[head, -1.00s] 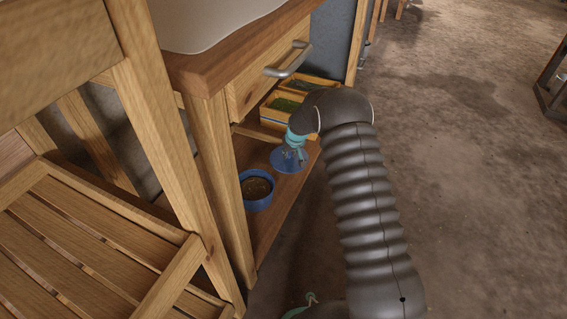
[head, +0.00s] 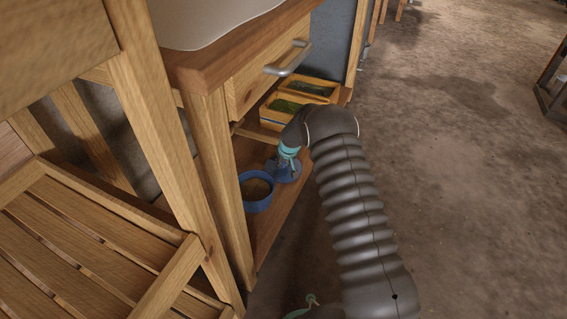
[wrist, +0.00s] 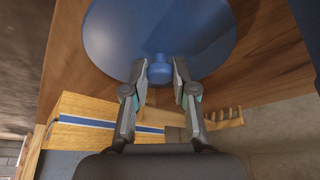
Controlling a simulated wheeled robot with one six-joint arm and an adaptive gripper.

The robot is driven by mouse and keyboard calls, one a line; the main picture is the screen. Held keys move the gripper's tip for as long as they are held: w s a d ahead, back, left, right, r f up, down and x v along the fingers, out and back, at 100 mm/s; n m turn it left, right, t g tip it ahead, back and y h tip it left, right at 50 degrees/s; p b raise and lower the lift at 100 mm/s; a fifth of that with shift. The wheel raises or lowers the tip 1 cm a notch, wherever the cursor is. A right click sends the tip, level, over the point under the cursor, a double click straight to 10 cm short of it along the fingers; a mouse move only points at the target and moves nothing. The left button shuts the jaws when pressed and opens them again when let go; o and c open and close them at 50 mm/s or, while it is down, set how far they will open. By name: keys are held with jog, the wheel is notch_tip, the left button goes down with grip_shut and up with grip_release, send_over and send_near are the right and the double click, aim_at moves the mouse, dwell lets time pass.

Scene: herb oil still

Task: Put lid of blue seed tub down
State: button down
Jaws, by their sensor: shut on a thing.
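The blue seed tub (head: 257,203) stands open on the low wooden shelf in the head view, with brown contents showing inside. Its round blue lid (head: 288,176) is just behind and to the right of it, largely covered by my gripper. In the wrist view the lid (wrist: 160,30) fills the top middle, with a small knob (wrist: 160,73) on it. My gripper (wrist: 160,82) is shut on this knob, one finger on each side; it also shows in the head view (head: 287,165). I cannot tell whether the lid touches the shelf.
Two wooden boxes (head: 285,108) with green contents stand farther back on the shelf (head: 283,215). A drawer with a metal handle (head: 288,58) hangs above. A slatted wooden rack (head: 85,250) is at left. Open floor (head: 470,190) lies to the right.

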jog(key=c, duration=0.9)
grip_release()
jog(key=p+v, duration=0.1)
jog(key=v, duration=1.1)
jog(key=shift+r+p, duration=0.25)
jog(key=shift+p, duration=0.05)
jog(key=s+d+r+m, duration=0.1)
jog(key=s+d+r, duration=0.35)
jog(key=r, duration=0.45)
jog(key=s+d+r, duration=0.3)
jog(key=s+r, duration=0.3)
jog(key=r, duration=0.3)
jog(key=s+d+r+m, duration=0.1)
jog(key=s+d+r, duration=0.4)
jog(key=r, duration=0.4)
jog(key=s+d+r+m, duration=0.1)
jog(key=s+d, duration=0.1)
jog(key=s, duration=0.8)
jog(key=s+d+r+m+t+h, duration=0.1)
jog(key=s+d+r, duration=0.1)
jog(key=s, duration=0.7)
jog(key=s+d+r+m+h, duration=0.1)
jog(key=s+d, duration=0.3)
jog(key=s, duration=0.6)
jog(key=shift+s+r, duration=0.3)
jog(key=shift+r, duration=0.25)
jog(key=shift+r, duration=0.1)
